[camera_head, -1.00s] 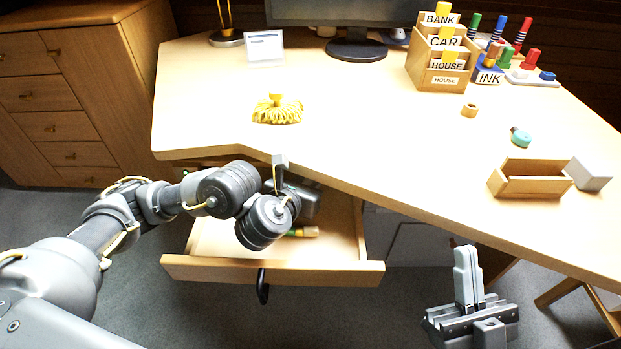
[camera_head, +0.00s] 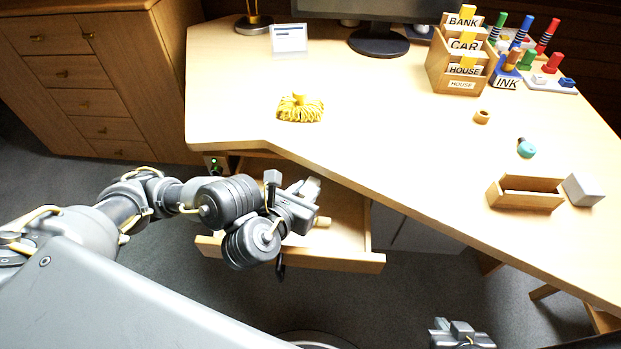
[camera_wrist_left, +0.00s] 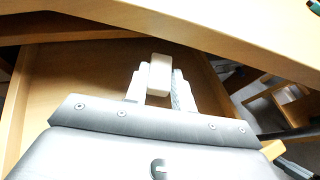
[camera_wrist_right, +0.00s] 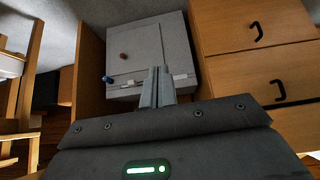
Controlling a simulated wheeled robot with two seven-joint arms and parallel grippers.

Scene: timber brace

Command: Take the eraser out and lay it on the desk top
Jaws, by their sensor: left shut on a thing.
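The eraser (camera_wrist_left: 160,75) is a pale, whitish block. In the left wrist view it sits between the two fingers of my left gripper (camera_wrist_left: 159,88), which is shut on it. In the head view my left gripper (camera_head: 308,192) is over the open drawer (camera_head: 345,238), close to the front edge of the desk top (camera_head: 400,165); the eraser is hard to tell from the fingers there. My right gripper (camera_wrist_right: 158,88) is shut and empty, its fingers together. It shows at the bottom of the head view (camera_head: 460,332), away from the desk.
A tan piece (camera_head: 322,221) lies in the drawer. On the desk top are a yellow tasselled object (camera_head: 300,108), an open wooden box (camera_head: 525,193), a grey block (camera_head: 583,190), a teal item (camera_head: 526,148) and a labelled sorter (camera_head: 458,70). The middle of the desk top is clear.

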